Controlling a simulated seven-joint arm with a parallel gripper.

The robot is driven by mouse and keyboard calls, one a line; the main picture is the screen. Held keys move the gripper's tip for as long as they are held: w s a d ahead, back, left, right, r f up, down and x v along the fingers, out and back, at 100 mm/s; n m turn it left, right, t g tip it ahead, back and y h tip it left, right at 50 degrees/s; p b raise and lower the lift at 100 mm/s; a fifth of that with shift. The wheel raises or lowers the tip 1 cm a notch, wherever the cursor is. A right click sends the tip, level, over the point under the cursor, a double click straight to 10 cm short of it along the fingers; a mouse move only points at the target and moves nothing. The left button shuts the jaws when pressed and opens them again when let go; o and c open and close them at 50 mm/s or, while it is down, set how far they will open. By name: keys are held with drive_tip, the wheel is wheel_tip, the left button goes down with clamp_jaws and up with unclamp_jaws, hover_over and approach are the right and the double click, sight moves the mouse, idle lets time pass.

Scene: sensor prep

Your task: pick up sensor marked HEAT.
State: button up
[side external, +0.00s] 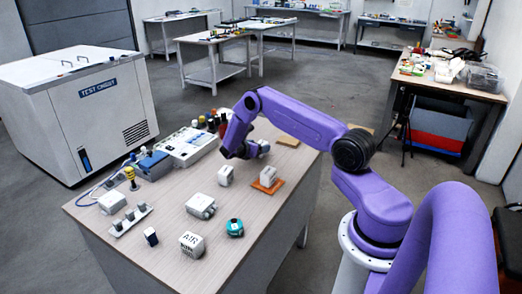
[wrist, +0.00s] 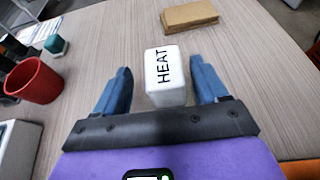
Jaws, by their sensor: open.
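The sensor marked HEAT (wrist: 165,75) is a white block with black lettering on its top, seen in the middle of the wrist view. My gripper (wrist: 165,83) is open, with one blue finger on each side of the HEAT sensor. Gaps of table show between the block and each finger. In the side view my gripper (side external: 245,152) is low over the far part of the table, and the HEAT sensor (side external: 263,146) shows partly beside it. Whether the fingers are level with the block is hard to tell.
A tan block (wrist: 191,16) lies beyond the sensor. A red cup (wrist: 34,81) and a teal item (wrist: 56,44) stand at left in the wrist view. On the table (side external: 165,222) are a sensor marked AIR (side external: 191,244), an orange pad (side external: 262,189) and a control box (side external: 187,147).

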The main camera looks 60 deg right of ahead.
sight(263, 144)
drive_tip(key=x, duration=0.4)
drive_tip(key=shift+s, duration=0.25)
drive_tip(key=shift+c, duration=0.3)
drive_tip(key=c, duration=1)
drive_tip(key=shift+r, duration=0.15)
